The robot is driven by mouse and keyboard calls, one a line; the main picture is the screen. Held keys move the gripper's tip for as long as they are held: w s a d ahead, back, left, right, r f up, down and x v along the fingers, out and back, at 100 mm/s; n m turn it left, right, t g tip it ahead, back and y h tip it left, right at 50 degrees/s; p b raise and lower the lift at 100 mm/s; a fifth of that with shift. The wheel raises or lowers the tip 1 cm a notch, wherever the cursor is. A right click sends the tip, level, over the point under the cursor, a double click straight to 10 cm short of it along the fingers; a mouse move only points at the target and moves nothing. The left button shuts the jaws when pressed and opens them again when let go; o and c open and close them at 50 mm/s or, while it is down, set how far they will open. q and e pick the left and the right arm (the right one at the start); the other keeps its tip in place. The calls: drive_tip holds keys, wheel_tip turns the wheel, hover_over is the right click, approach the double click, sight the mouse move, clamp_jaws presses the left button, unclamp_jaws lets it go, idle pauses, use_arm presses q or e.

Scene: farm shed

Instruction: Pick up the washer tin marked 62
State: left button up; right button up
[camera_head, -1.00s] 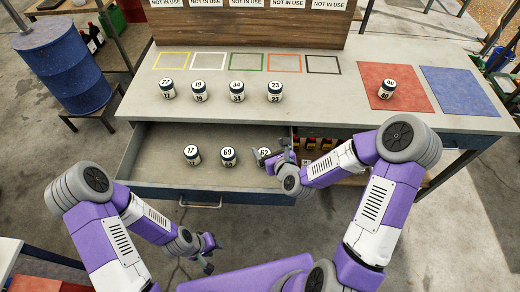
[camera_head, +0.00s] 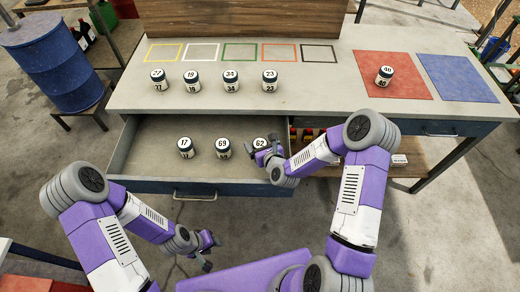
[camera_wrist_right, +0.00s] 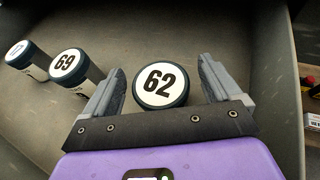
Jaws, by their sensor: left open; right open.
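The washer tin marked 62 (camera_head: 260,143) stands in the open drawer (camera_head: 150,165), the rightmost of three tins there. In the right wrist view the tin 62 (camera_wrist_right: 161,86) shows its white numbered lid between the two fingers of my right gripper (camera_wrist_right: 163,88). The fingers are open, one on each side, with small gaps to the lid. In the head view my right gripper (camera_head: 265,155) is at the tin and hides its lower part. My left gripper (camera_head: 208,250) is open and empty in front of the drawer, well below it.
Tins 17 (camera_head: 186,148) and 69 (camera_head: 223,149) stand left of tin 62 in the drawer. Several tins, including 23 (camera_head: 270,80), stand on the table top behind. Tin 40 (camera_head: 384,76) is on the red mat (camera_head: 410,88), beside a blue mat (camera_head: 457,78). The drawer's right wall is close to my right gripper.

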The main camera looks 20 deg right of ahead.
drive_tip(key=shift+x, duration=1)
drive_tip(key=c, duration=1.1)
